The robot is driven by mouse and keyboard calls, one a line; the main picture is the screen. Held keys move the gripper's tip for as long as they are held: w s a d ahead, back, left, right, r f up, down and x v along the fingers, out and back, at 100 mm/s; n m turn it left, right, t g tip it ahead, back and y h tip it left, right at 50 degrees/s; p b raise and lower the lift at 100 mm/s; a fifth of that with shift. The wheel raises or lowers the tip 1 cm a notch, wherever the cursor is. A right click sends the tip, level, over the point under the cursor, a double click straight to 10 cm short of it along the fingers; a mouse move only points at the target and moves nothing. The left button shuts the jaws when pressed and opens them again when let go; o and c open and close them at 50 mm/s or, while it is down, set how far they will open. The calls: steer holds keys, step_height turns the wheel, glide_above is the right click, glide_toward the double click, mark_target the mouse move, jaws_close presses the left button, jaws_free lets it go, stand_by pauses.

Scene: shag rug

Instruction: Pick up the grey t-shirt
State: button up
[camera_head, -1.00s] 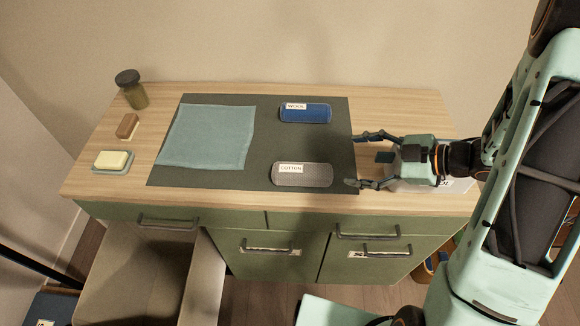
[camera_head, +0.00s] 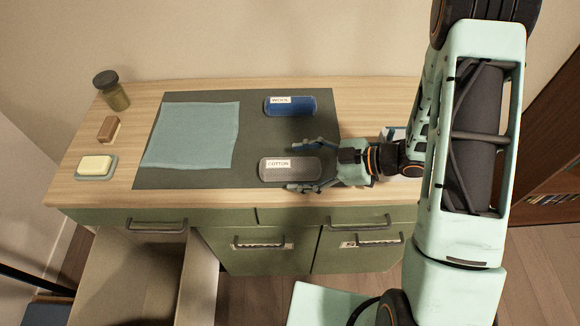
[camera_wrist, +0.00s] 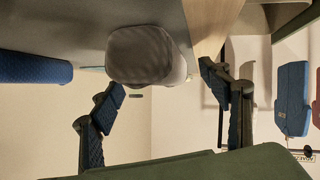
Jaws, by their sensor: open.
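The grey t-shirt (camera_head: 284,174) is a rolled grey bundle on the dark mat, with a white label reading COTTON. My gripper (camera_head: 297,165) is open and empty at the right end of the roll, its fingers spread to the far and near sides of it. In the wrist view the grey roll's rounded end (camera_wrist: 140,55) shows ahead, between the spread fingers of my gripper (camera_wrist: 160,78) and apart from both. How far the fingers reach past its end I cannot tell.
A blue roll labelled WOOL (camera_head: 291,106) lies behind the grey one. A flat teal cloth (camera_head: 195,135) covers the mat's left part. A jar (camera_head: 112,92), a brown block (camera_head: 109,129) and a soap dish (camera_head: 96,166) stand at left. The mat (camera_head: 250,130) is clear between cloth and rolls.

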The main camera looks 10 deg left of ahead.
steer(key=shift+a+f, duration=0.3)
steer(key=shift+a, duration=0.25)
steer(key=c, duration=1.4)
steer(key=shift+r, duration=0.1)
